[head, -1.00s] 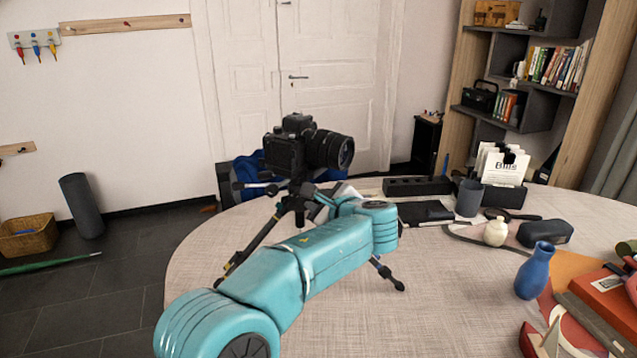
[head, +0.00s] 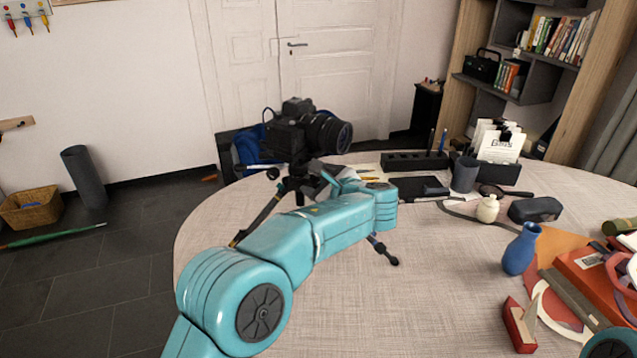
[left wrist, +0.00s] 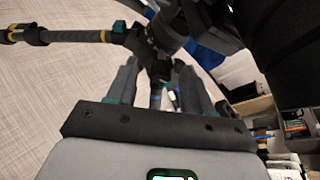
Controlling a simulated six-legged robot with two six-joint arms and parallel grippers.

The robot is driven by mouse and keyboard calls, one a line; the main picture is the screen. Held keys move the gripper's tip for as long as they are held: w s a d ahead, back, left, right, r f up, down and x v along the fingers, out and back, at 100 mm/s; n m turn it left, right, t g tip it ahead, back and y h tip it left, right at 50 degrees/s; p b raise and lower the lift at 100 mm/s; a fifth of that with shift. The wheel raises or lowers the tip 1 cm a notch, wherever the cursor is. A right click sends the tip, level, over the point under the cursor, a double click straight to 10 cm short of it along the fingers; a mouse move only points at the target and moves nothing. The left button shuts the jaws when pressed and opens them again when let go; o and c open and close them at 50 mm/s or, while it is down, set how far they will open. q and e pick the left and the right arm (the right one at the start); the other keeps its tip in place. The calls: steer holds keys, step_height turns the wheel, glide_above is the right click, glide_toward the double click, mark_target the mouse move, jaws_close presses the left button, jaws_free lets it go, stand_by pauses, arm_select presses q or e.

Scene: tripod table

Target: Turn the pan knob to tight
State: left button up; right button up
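A black camera (head: 308,132) with a big lens sits on a small black tripod (head: 385,250) on the round table. My left arm reaches across in front of it, hiding much of the tripod. The tripod head and a leg with yellow bands (left wrist: 65,36) show close up in the left wrist view. My left gripper (left wrist: 157,85) has its two fingers apart, one on each side of the dark middle part of the tripod (left wrist: 155,62). I cannot tell the pan knob apart from the other dark parts, nor whether a finger touches it. My right gripper is not in view.
The round table (head: 400,310) has free room at the front middle. A blue vase (head: 521,249), a white bottle (head: 487,208), a grey cup (head: 464,174) and a dark case (head: 535,209) stand to the right. A red box (head: 590,275) lies at the right edge.

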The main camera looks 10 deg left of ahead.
arm_select(q)
steer(key=v, duration=1.6)
steer(key=shift+s+r, duration=0.1)
steer(key=shift+s, duration=0.1)
